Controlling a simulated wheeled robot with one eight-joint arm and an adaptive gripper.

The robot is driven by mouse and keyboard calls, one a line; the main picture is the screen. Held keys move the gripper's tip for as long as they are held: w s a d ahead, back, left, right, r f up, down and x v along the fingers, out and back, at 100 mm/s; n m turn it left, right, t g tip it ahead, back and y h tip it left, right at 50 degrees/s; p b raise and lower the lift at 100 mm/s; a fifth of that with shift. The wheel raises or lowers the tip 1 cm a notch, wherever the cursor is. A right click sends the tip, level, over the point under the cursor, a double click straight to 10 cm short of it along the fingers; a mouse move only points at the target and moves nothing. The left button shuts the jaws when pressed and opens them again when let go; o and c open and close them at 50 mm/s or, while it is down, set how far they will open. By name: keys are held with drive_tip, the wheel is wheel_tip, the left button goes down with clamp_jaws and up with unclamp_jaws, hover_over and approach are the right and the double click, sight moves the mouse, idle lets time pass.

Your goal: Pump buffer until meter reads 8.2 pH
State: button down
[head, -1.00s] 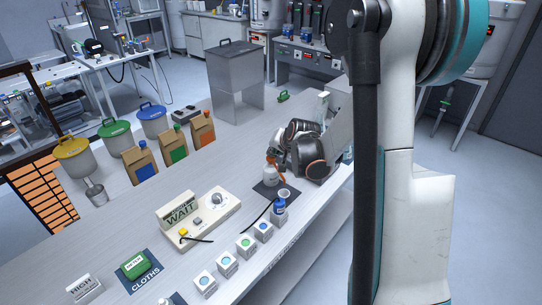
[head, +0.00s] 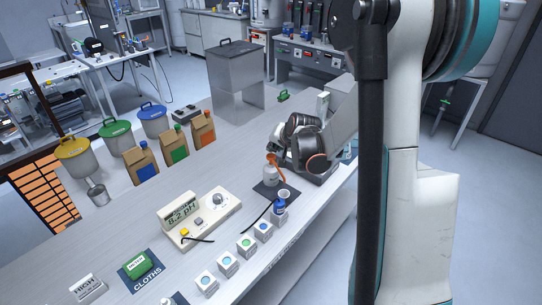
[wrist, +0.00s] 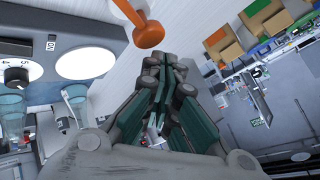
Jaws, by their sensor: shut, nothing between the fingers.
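The meter (head: 198,218) is a cream box on the bench. Its display reads 8.2 pH. A white bottle (head: 270,177) with an orange pump head (head: 273,160) stands upright on a dark mat (head: 264,190) to its right. The orange pump head also shows at the top of the wrist view (wrist: 149,34). My gripper (head: 276,142) is just behind and right of the pump head in the head view. In the wrist view its fingers (wrist: 165,85) are together with nothing between them, apart from the pump head. The fingertips are partly hidden in the head view.
A blue-labelled flask (head: 281,203) stands close in front of the bottle. Several small white blocks with coloured tops (head: 246,244) line the bench's front. Brown containers (head: 175,141) and lidded hoppers (head: 116,134) stand behind. Bench space right of the brown containers is clear.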

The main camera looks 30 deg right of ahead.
drive_tip(key=shift+r+p, duration=1.6)
drive_tip(key=shift+r, duration=0.95)
drive_tip(key=shift+f, duration=0.1)
drive_tip(key=s+a+r+n+g+y+b, duration=0.1)
drive_tip(key=s+a+r+n+b, duration=0.2)
drive_tip(key=s+a, duration=0.5)
drive_tip(key=s+a+r+n+y+b, duration=0.1)
drive_tip(key=s+a+r+n+b, duration=0.3)
drive_tip(key=a, duration=0.8)
drive_tip(key=s+f+n+g+h+b, duration=0.1)
drive_tip(key=s+f, duration=0.5)
drive_tip(key=s, duration=1.2)
drive_tip(key=shift+s+a+f+n+b, duration=0.2)
drive_tip(key=shift+s+n+b, duration=0.2)
drive_tip(key=shift+n+b, duration=0.6)
